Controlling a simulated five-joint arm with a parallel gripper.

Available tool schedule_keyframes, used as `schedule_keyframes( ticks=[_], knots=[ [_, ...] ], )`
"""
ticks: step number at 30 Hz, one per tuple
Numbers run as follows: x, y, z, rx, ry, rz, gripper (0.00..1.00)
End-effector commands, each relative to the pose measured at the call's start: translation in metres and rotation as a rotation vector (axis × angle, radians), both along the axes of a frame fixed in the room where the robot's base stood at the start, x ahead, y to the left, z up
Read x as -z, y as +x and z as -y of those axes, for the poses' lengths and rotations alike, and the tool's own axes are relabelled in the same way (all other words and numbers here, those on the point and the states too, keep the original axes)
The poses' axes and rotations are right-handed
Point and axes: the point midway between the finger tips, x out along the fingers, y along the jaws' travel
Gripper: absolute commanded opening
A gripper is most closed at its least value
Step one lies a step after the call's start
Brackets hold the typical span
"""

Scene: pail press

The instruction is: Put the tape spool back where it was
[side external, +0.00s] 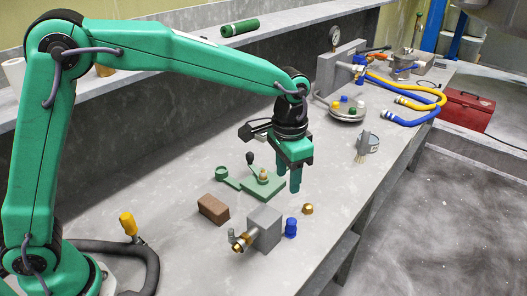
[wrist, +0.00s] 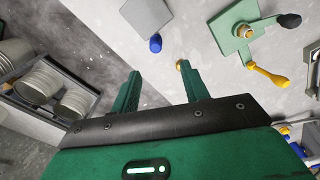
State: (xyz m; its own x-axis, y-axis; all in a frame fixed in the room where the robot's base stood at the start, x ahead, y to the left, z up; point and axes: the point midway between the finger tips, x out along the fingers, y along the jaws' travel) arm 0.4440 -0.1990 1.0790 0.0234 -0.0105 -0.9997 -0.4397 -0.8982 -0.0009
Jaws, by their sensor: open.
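A small blue spool-shaped piece (side external: 291,227), which looks like the tape spool, stands upright on the bench just right of the grey block (side external: 265,226) with the brass fitting. It also shows as a blue piece in the wrist view (wrist: 155,43), beside the grey block (wrist: 147,14). My gripper (side external: 288,193) points down over the bench, behind the blue piece and beside the green plate (side external: 270,187). In the wrist view my gripper (wrist: 158,70) has its fingers apart with nothing between them, and the blue piece lies beyond the fingertips.
A brass nut (side external: 308,209) lies close to the blue piece. A brown block (side external: 213,208) lies left of the grey block. A brush-like piece (side external: 368,142) and a round dish (side external: 347,114) with coloured caps are farther back. Bare bench lies between the nut and the brush-like piece.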

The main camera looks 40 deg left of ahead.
Motion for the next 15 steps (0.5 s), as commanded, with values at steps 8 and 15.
schedule_keyframes(
  ticks=[8, 15],
  knots=[
    [-0.044, -0.027, -0.049, -0.081, -0.032, 0.078, 0.45],
    [-0.074, -0.062, -0.093, -0.161, -0.058, 0.157, 0.45]
  ],
)
